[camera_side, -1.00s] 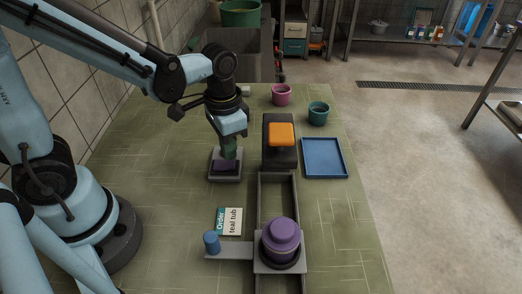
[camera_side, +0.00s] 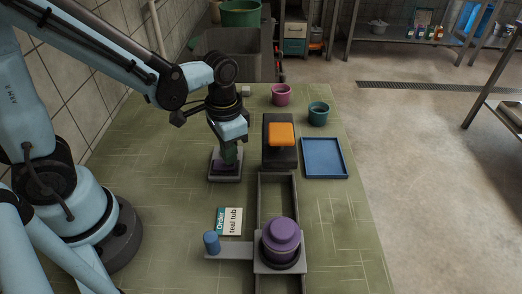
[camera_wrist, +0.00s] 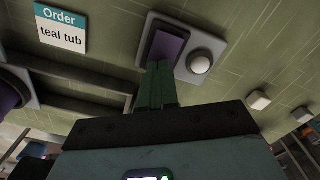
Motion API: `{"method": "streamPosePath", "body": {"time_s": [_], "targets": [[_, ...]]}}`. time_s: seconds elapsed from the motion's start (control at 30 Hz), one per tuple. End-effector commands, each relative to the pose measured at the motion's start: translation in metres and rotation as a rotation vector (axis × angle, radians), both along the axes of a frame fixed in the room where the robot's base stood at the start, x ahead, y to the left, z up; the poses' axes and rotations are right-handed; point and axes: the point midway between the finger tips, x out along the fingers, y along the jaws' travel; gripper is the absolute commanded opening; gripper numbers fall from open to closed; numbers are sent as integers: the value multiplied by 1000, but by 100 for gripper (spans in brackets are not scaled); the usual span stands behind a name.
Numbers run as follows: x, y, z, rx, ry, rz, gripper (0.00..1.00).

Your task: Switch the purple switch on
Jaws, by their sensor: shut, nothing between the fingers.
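The purple switch (camera_side: 218,166) sits in a grey housing (camera_side: 225,179) on the table in the side view. In the wrist view it is a purple rocker (camera_wrist: 168,45) beside a round white lamp (camera_wrist: 200,62) that shows no colour. My gripper (camera_side: 230,160) is shut and empty, pointing down at the switch. In the wrist view its green fingers (camera_wrist: 160,67) overlap the near end of the rocker. The fingertips are at or just above the rocker; I cannot tell whether they touch. They hide part of it.
An orange-topped block (camera_side: 281,134) and a blue tray (camera_side: 323,158) stand right of the switch. Pink (camera_side: 281,95) and teal (camera_side: 318,114) tubs stand behind. A purple round piece (camera_side: 280,238) sits in front on a rail, near an order card (camera_side: 229,221) reading "teal tub".

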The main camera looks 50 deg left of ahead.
Motion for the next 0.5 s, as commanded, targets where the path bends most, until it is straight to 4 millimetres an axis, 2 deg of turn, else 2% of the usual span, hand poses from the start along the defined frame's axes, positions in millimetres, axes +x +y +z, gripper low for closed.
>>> {"method": "streamPosePath", "body": {"time_s": [0.3, 0.5], "targets": [[0, 0, -5, 0, 0, 0, 0], [0, 0, 2, 0, 0, 0, 0]]}}
